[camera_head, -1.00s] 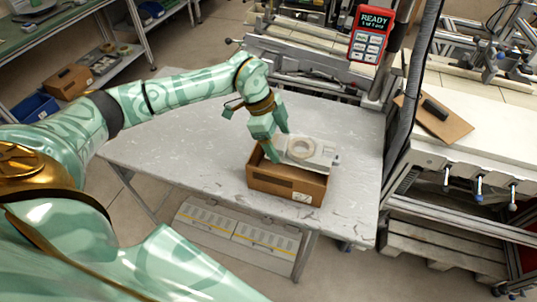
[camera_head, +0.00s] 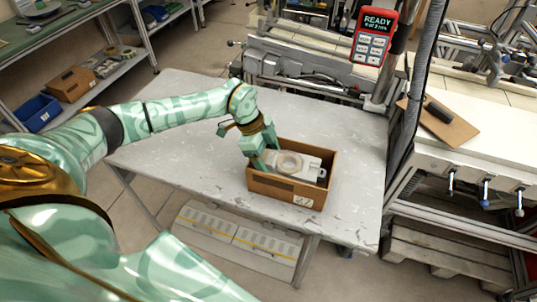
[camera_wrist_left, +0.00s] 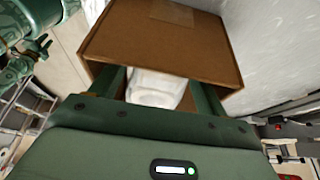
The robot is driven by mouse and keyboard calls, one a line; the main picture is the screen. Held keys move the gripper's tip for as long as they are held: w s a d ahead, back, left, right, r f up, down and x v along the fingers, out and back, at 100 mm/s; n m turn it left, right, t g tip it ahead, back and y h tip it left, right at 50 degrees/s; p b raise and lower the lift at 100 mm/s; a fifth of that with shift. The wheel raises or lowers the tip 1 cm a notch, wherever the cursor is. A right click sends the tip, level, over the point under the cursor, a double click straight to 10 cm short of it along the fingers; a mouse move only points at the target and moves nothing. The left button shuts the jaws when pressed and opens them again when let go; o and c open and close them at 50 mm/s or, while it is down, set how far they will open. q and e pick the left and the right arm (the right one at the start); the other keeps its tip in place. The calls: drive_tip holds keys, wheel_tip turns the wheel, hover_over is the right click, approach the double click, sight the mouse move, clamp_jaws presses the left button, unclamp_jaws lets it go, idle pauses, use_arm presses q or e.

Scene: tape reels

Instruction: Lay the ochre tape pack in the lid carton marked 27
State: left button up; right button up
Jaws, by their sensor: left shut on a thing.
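The tape pack (camera_head: 312,163) is a pale grey-white flat piece with a beige ring on top. It lies flat inside the walls of the open brown carton (camera_head: 286,189), which stands on the table and bears a small white label at its front right. The label's number is too small to be sure of. My left gripper (camera_head: 262,158) is at the carton's left end, shut on the pack's left edge. In the left wrist view the fingers (camera_wrist_left: 157,97) flank a white part of the pack (camera_wrist_left: 158,88), with the carton (camera_wrist_left: 165,38) beyond. Whether the pack touches the carton's floor is hidden. My right gripper is not in view.
The grey table (camera_head: 190,135) is clear around the carton. A red handheld panel (camera_head: 373,35) hangs on a post behind. At right is a bench with a brown board and a black item (camera_head: 437,112). A shelf with boxes (camera_head: 70,85) is at the far left.

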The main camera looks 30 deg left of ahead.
use_arm(q)
drive_tip(key=shift+f, duration=0.45)
drive_tip(key=o, duration=0.8)
drive_tip(key=p+v, duration=0.1)
drive_tip(key=v, duration=1.2)
drive_tip(key=shift+d+r+p, duration=0.15)
drive_tip(key=shift+d+p, duration=0.05)
drive_tip(key=shift+p, duration=0.2)
